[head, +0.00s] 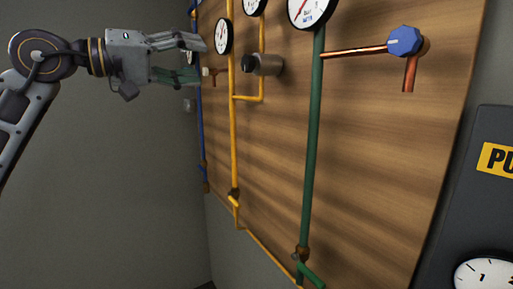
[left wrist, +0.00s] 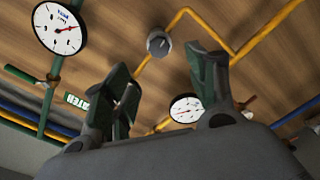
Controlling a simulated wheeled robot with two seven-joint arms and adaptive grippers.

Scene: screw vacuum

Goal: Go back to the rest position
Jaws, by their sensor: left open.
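My left gripper (head: 197,60) reaches in from the upper left of the head view, in front of the far left part of a wooden panel (head: 375,170). Its two fingers are apart with nothing seen between them. In the left wrist view both fingers of the left gripper (left wrist: 165,65) stand apart, with the panel, pipes and gauges behind them. A dark cylindrical knob (head: 263,65) on the yellow pipework is to the right of the fingers; it also shows in the left wrist view (left wrist: 158,43). My right gripper is in neither view.
The panel carries a yellow pipe (head: 233,130), a green pipe (head: 312,140), a blue pipe (head: 201,130), several round gauges (head: 223,36) and a blue valve knob (head: 404,41) on copper pipe. A dark grey box (head: 470,200) stands at the right. The grey wall (head: 100,190) at left is bare.

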